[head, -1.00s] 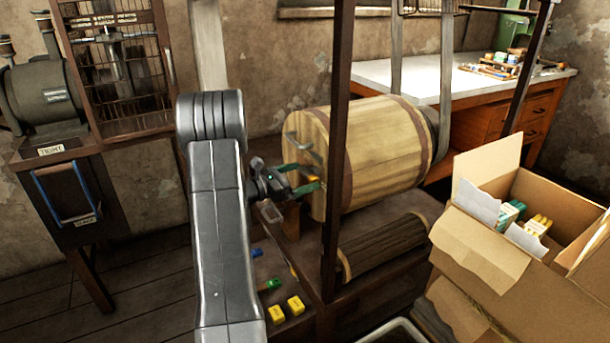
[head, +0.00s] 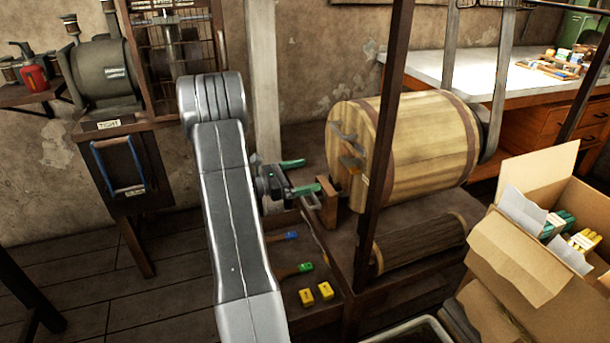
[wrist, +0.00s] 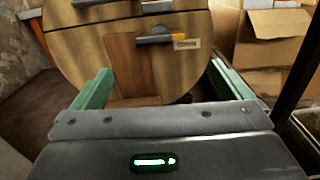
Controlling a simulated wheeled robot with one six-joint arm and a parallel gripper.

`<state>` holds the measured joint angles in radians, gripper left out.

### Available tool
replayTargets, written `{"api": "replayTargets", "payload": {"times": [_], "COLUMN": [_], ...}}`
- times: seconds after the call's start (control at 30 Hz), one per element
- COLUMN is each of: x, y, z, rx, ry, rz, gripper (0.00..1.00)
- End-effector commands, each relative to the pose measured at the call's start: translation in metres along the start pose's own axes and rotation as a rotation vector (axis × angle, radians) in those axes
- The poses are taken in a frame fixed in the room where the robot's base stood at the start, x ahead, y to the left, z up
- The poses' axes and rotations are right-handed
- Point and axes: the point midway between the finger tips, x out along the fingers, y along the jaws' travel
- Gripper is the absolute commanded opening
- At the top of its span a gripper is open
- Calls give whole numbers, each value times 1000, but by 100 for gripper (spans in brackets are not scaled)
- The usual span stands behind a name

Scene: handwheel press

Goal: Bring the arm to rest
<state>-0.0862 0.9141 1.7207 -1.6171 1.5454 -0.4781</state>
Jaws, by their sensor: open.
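My gripper (head: 302,176) is open and empty, its two green fingers apart, just left of the wooden drum (head: 405,150). In the wrist view the drum's end face (wrist: 80,55) lies ahead, beyond the open green fingers. A second dark handle shows at the top edge. My arm runs up from the bottom of the head view and bends down to the gripper. I see a gap between the fingers and the drum in the head view.
A dark post (head: 382,150) stands in front of the drum. Below are a slatted roller (head: 420,240) and two yellow blocks (head: 316,294). An open cardboard box (head: 520,260) is at the right. Floor at lower left is clear.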

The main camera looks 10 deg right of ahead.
Motion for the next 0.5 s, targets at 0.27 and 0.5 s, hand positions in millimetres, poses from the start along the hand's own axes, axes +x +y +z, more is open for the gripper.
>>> {"api": "replayTargets", "payload": {"times": [0.27,0.5], "x": [14,55], "y": [0,-1], "z": [-1,-1], "rx": [1,3], "ry": [0,0], "rz": [-2,-5], "gripper": [98,98]}}
